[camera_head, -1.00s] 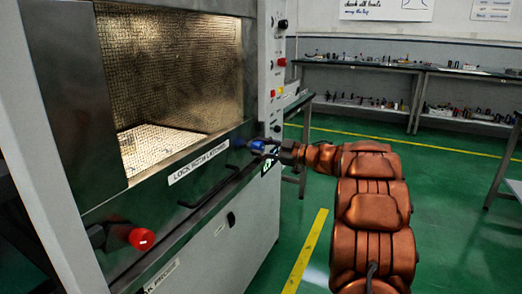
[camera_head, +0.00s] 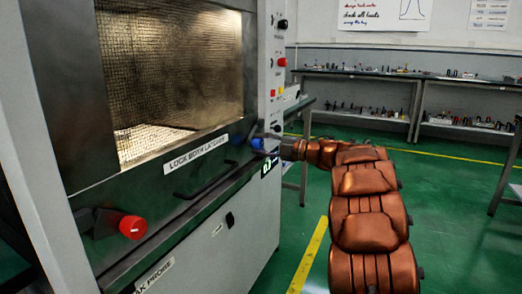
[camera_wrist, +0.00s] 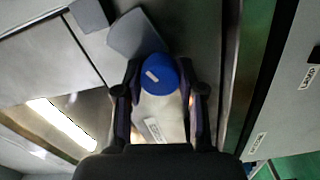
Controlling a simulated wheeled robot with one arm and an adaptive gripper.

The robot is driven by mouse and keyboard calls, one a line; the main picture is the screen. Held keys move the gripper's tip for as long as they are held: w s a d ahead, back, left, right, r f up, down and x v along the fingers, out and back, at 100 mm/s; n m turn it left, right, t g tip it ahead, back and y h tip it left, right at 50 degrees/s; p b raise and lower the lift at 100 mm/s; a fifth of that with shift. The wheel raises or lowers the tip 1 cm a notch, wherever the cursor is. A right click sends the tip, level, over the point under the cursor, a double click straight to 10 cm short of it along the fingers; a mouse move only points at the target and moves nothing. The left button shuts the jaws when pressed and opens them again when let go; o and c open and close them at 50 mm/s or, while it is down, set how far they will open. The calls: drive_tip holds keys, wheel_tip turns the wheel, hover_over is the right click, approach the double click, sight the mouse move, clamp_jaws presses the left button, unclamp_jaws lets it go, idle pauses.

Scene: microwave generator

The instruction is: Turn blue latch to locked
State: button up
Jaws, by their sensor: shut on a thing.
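The blue latch (camera_head: 257,142) is a round knob at the right end of the dark front panel of the grey machine. In the wrist view, its blue round face (camera_wrist: 160,75) carries a short white mark, tilted in the picture. My gripper (camera_head: 272,147) reaches it from the right. In the wrist view, my gripper (camera_wrist: 162,97) has one dark finger on each side of the latch and is shut on it. The latch's shaft and the finger contact are mostly hidden. I cannot tell from the mark whether it stands at locked.
A red knob (camera_head: 132,227) sits at the panel's left end. A black bar handle (camera_head: 208,178) runs below the "LOCK BOTH LATCHES" label (camera_head: 197,153). A control column (camera_head: 277,70) rises behind the latch. Shelves (camera_head: 375,100) stand at the back; green floor (camera_head: 450,240) lies open at right.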

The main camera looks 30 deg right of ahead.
drive_tip(key=shift+n, duration=0.4)
drive_tip(key=o, duration=1.1)
drive_tip(key=shift+o, duration=0.2)
drive_tip(key=v, duration=1.2)
